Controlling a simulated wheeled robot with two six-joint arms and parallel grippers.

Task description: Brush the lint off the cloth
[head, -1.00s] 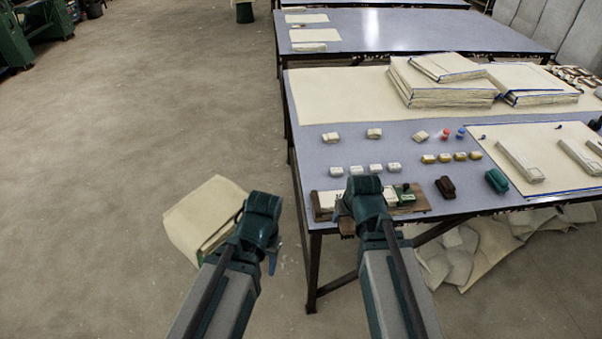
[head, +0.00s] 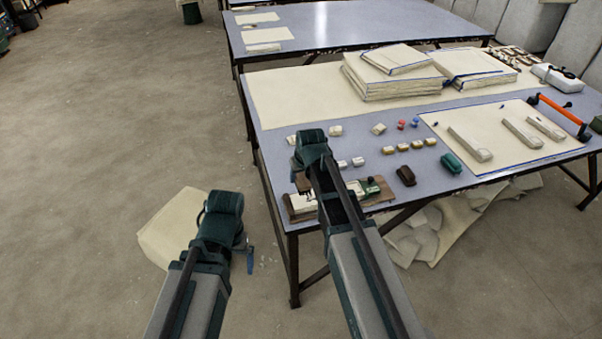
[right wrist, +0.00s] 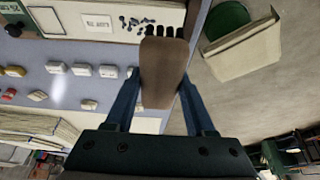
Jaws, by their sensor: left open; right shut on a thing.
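A small pale cloth (right wrist: 150,15) with several dark lint specks lies in a wooden-edged board (right wrist: 60,37) at the table's near edge. The board (head: 378,198) is partly hidden by my right arm in the head view. My right gripper (right wrist: 160,85) is shut on a brown brush (right wrist: 160,70), its dark bristles at the cloth's edge in the wrist picture; contact cannot be told. In the head view my right gripper (head: 303,172) is at the table's near left corner. My left gripper (head: 238,248) is open and empty, left of the table above the floor.
A cream box (head: 175,225) stands on the floor left of the table.

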